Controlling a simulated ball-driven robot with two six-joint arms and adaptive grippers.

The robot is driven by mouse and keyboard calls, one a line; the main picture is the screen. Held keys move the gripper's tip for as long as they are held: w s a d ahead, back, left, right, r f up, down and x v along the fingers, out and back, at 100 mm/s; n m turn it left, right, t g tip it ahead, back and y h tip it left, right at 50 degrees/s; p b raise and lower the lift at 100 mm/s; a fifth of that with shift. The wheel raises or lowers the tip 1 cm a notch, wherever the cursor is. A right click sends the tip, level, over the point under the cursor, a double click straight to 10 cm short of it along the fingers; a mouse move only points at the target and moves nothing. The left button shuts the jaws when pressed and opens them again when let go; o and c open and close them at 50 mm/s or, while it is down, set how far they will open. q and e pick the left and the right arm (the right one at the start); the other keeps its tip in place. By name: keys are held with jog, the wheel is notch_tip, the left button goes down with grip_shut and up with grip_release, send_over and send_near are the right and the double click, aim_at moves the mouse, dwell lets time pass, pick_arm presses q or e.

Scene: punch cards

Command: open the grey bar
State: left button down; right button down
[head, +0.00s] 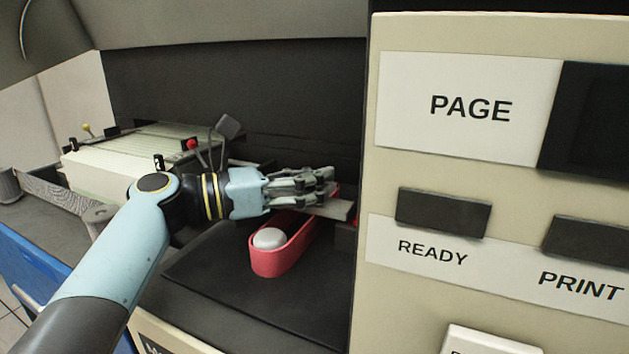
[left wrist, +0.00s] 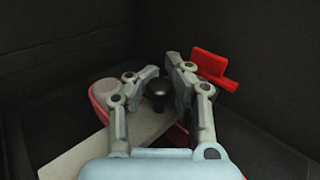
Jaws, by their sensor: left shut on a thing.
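The grey bar (head: 338,210) is a flat pale plate lying across the far part of a red oblong frame (head: 262,262) in the head view. In the left wrist view the grey bar (left wrist: 72,155) runs from the lower left to under my fingers. My left gripper (head: 328,183) reaches in from the left above it. In the left wrist view my left gripper (left wrist: 160,82) is closed around a dark round knob (left wrist: 158,90) that seems to stand on the bar. The fingers hide part of the bar and frame. My right gripper is not in view.
A white round button (head: 268,238) sits in the near end of the red frame. A beige panel (head: 400,320) with PAGE, READY and PRINT labels stands close on the right. A red piece (left wrist: 215,68) is beside my right-hand finger. A card stack (head: 100,170) lies left behind my arm.

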pick_arm(q)
jog(key=shift+a, duration=0.2)
jog(key=shift+w+a+r+n+t+h+p, duration=0.1)
jog(key=shift+a+r+n+t+h+p, duration=0.25)
jog(key=shift+r+n, duration=0.25)
jog(key=shift+w+a+r+n+t+h+p, duration=0.1)
jog(key=shift+a+r+n+t+h+p, duration=0.15)
jog(key=shift+a+r+n+t+h, duration=0.25)
jog(key=shift+w+a+r+n+t+h+b, duration=0.25)
jog(key=shift+a+r+n+t+h, duration=0.25)
jog(key=shift+n, duration=0.55)
jog(key=shift+w+a+r+n+t+h+b, duration=0.1)
jog(key=shift+w+a+r+n+t+h, duration=0.15)
jog(key=shift+a+r+n+t, duration=0.65)
jog(key=shift+d+f+n, duration=0.15)
jog(key=shift+d+n, duration=0.1)
